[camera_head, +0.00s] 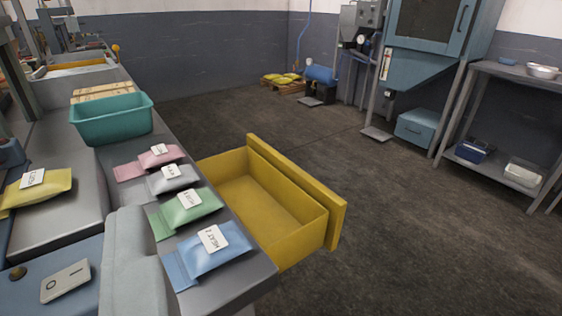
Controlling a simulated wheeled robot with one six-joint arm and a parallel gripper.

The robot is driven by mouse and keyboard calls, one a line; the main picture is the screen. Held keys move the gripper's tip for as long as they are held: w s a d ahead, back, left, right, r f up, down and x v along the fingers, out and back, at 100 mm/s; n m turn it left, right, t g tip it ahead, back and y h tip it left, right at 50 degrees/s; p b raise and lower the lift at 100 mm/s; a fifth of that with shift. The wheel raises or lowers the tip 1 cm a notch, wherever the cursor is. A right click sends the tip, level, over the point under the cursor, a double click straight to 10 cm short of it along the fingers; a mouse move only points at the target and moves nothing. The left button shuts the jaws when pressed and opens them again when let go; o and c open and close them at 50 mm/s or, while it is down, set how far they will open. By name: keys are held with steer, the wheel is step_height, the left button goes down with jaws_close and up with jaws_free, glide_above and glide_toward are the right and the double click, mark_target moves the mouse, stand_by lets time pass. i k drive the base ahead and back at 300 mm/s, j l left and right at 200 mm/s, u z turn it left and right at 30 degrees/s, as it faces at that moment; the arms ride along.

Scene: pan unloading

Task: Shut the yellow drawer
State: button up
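The yellow drawer (268,206) is pulled far out from the right side of the grey counter (236,283). Its inside looks empty in the part I can see. Its thick front panel (296,190) faces right, over open floor. The counter's edge hides the inner end of the drawer. My gripper's fingers do not show in this view, so I cannot see whether anything is held.
Pink, grey, green and blue labelled packets (211,250) lie along the counter edge beside the drawer. A teal bin (112,119) and a yellow packet (36,187) are farther left. The floor (420,230) right of the drawer is clear up to a metal shelf (490,165).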

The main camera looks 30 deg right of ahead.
mark_target(290, 215)
steer(key=i+l+u, duration=0.2)
steer(key=l+u, duration=0.2)
steer(key=l, duration=1)
steer(key=l+u, duration=0.35)
steer(key=l, duration=1.1)
